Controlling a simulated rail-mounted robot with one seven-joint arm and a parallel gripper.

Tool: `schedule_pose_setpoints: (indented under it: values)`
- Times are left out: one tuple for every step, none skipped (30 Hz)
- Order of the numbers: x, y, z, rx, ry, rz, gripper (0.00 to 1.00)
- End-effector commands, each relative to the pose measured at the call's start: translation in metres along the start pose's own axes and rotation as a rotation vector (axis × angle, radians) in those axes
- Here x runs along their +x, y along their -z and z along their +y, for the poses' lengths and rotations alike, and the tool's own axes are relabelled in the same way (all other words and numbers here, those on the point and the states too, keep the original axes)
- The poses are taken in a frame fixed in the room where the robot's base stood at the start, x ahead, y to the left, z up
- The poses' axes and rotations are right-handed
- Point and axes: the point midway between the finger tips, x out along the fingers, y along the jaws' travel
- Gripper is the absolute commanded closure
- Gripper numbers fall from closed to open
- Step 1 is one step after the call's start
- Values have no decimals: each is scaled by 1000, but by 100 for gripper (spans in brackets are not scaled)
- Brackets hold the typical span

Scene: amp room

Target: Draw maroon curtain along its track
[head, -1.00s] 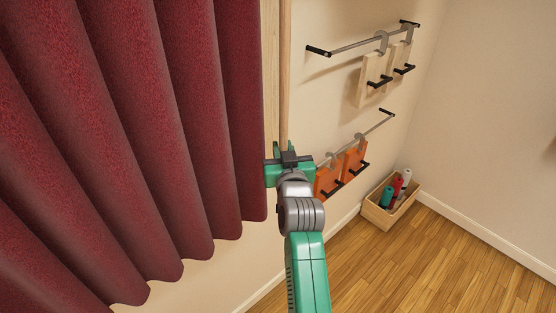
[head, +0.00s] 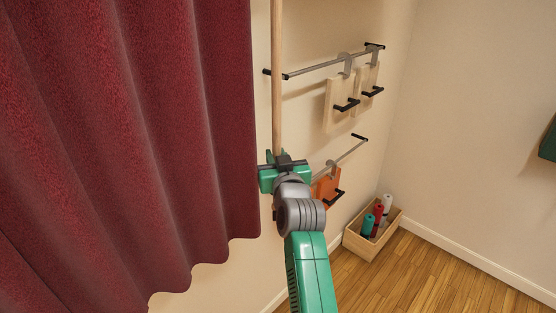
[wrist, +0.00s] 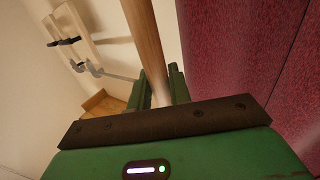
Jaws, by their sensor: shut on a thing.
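The maroon curtain (head: 130,130) hangs in deep folds over the left half of the head view. It also fills the right side of the wrist view (wrist: 235,50). A pale wooden rod (head: 277,80) hangs down beside the curtain's right edge. My gripper (head: 284,158) is shut on the lower part of this rod, and the rod runs between the fingers in the wrist view (wrist: 148,50). The curtain's track and the rod's upper end are out of view.
Two wall rails right of the rod hold pale boards (head: 340,104) above and an orange board (head: 328,188) below. A wooden box (head: 372,232) with several coloured rolls stands on the floor in the corner. A green object (head: 548,142) shows at the right edge.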

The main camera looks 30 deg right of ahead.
Motion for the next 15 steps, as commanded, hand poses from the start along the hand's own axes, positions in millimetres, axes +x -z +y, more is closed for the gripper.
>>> schedule_pose_setpoints:
  values:
    - [0,-2,4,2,-5,-4,100]
    - [0,-2,4,2,-5,-4,100]
    - [0,-2,4,2,-5,-4,100]
    - [0,-2,4,2,-6,-4,100]
    - [0,-3,4,2,-6,-4,74]
    - [0,-2,4,2,-5,-4,67]
    - [0,-2,4,2,-5,-4,61]
    - [0,-2,3,2,-5,-4,61]
    - [0,-2,3,1,-4,-4,61]
    - [0,-2,3,1,-4,-4,61]
    - [0,-2,3,1,-4,-3,61]
    - [0,-2,2,1,-3,-3,61]
    - [0,-2,2,1,-3,-3,61]
    - [0,-2,2,1,-3,-3,61]
    - [-1,-2,2,1,-3,-3,61]
